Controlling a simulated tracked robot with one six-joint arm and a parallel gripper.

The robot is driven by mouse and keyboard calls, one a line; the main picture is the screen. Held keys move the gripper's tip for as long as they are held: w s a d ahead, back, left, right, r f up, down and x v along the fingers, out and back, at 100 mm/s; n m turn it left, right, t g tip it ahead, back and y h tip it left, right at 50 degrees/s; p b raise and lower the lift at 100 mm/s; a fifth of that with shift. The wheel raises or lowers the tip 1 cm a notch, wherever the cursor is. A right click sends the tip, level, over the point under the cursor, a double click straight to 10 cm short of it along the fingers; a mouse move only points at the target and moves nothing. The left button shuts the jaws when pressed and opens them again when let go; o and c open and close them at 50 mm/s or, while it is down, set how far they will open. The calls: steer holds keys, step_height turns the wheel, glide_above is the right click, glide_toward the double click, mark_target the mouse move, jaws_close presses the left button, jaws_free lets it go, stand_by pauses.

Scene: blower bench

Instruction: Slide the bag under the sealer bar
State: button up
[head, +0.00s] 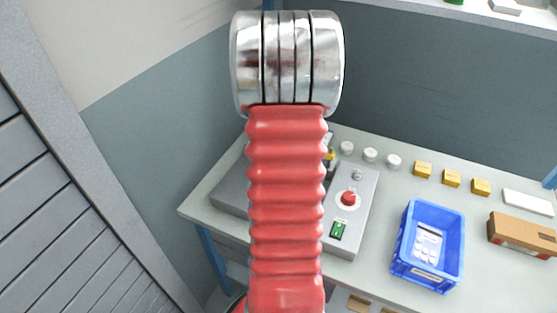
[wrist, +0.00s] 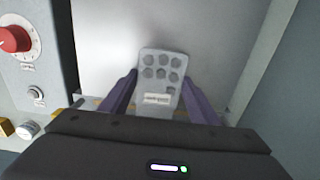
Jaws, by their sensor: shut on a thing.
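My gripper (wrist: 160,75) shows in the wrist view, its two purple fingers shut on the sides of a small clear-grey bag (wrist: 159,62). The bag holds several dark hexagonal pieces and has a small white label. Its far end lies over or on a pale grey flat surface (wrist: 210,30); I cannot tell whether it touches. A thin brownish strip (wrist: 88,103) shows just beyond the gripper body; I cannot tell whether it is the sealer bar. In the head view my arm hides the gripper, the bag and most of the sealer.
The control box (head: 350,215), with a red knob and green switch, stands on the bench beside my arm. A blue crate (head: 396,255) holding white packets is to its right. Small white jars (head: 370,155), yellow boxes (head: 451,178) and a brown carton (head: 520,230) line the bench.

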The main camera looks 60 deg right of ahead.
steer(key=shift+f, duration=0.15)
steer(key=o, duration=1.3)
step_height(320, 180, up, 14)
steer(key=shift+f, duration=0.1)
stand_by(0.6)
